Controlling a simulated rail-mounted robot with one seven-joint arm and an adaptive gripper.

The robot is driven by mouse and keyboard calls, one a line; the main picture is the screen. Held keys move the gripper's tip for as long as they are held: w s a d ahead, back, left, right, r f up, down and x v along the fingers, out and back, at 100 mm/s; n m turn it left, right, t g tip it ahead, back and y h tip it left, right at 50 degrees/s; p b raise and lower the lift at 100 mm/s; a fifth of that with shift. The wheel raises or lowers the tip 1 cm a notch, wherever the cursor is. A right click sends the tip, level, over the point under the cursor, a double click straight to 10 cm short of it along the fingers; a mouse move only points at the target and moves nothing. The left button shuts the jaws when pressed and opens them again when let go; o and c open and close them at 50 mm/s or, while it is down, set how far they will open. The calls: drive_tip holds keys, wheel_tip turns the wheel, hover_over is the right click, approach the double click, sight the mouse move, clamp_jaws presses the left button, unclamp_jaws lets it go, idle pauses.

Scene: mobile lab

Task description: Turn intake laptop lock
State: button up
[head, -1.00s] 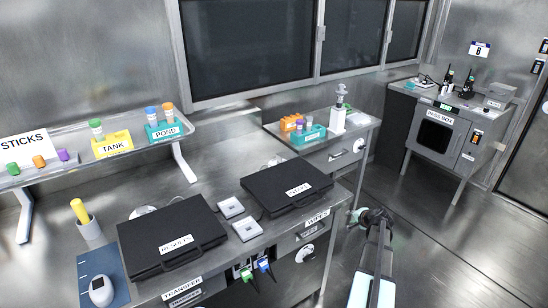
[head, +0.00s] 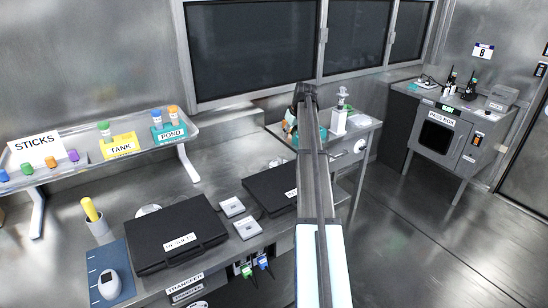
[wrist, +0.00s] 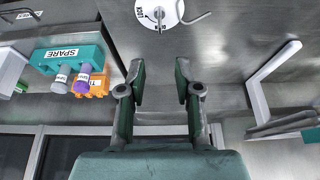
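The intake laptop (head: 268,190) is a closed black case on the right of the steel desk, partly hidden behind my arm; its label is mostly covered. A white round lock dial (head: 276,162) lies behind it on the desk. In the wrist view a white dial (wrist: 160,12) with small lettering and a dark metal lever shows at the top edge, cut off, apparently the same one. My gripper (wrist: 162,82) is open and empty, its two fingers apart over bare steel and clear of the dial. In the head view my gripper (head: 305,92) is raised before the windows.
A teal SPARE rack (wrist: 70,55) with capped tubes and an orange rack (wrist: 92,86) sit to the left in the wrist view. A shelf leg (wrist: 268,78) stands right. The results laptop (head: 180,235) and white blocks (head: 232,207) occupy the desk. A thin cable (wrist: 196,20) runs near the dial.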

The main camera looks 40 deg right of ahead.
sight(280, 158)
drive_tip(key=p+x, duration=0.3)
drive_tip(key=x, duration=1.4)
drive_tip(key=shift+f, duration=0.2)
clamp_jaws()
